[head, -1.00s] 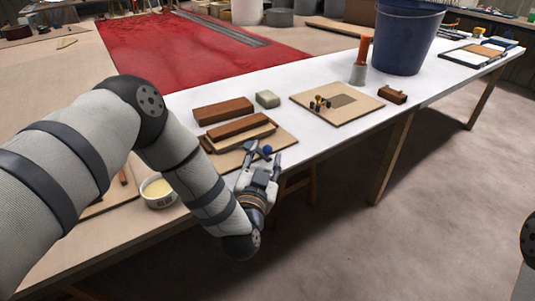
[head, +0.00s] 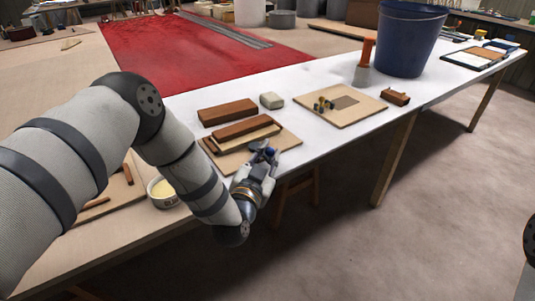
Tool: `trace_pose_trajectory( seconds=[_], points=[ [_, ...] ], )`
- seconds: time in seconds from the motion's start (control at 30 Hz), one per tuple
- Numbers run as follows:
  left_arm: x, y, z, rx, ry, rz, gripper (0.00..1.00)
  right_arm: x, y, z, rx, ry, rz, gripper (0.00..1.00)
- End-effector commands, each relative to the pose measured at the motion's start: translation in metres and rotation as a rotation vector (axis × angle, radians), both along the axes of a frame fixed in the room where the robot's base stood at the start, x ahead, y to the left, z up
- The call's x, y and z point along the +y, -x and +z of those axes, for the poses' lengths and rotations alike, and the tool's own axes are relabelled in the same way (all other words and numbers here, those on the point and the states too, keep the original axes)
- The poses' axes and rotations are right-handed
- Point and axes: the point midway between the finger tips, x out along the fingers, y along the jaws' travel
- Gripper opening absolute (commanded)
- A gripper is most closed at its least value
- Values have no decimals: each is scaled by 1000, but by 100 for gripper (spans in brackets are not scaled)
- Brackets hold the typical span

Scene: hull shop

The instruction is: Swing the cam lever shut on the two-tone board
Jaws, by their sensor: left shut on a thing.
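The two-tone board (head: 240,134), dark brown with a paler strip along its front, lies on a thin plywood base (head: 288,141) near the table's front edge. At the right end of this base is the cam lever, a small dark part with a blue knob (head: 270,152). My left gripper (head: 266,155) is at the knob, its fingers shut on the lever. The fingers hide much of the lever, so its exact angle is hard to tell. My right gripper is out of view.
A plywood panel with small brass fittings (head: 355,110), a brown wooden block (head: 395,97), an orange-handled tool (head: 366,60) and a blue bucket (head: 408,42) stand to the right. A bowl (head: 163,192) is at left.

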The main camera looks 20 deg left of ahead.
Motion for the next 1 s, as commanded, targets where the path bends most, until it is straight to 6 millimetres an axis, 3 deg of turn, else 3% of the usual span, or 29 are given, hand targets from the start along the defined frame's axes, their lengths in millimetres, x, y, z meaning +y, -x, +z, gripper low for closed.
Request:
trace_pose_trajectory(
  seconds=[0.23, 0.27, 0.33, 0.67, 0.77, 1.0],
  points=[
    [2, 1, -2, 4, 1, -2, 0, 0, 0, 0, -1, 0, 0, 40],
    [2, 1, -2, 4, 1, -2, 24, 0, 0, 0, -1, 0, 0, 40],
    [1, 1, -2, 4, 1, -2, 40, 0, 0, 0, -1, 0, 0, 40],
    [1, 4, -1, 3, 1, -3, 40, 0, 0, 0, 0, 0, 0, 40],
    [1, 20, -2, 7, 2, -4, 40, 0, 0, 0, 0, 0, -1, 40],
    [1, 86, -3, 8, 1, -5, 40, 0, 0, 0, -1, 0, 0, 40]
  ],
)
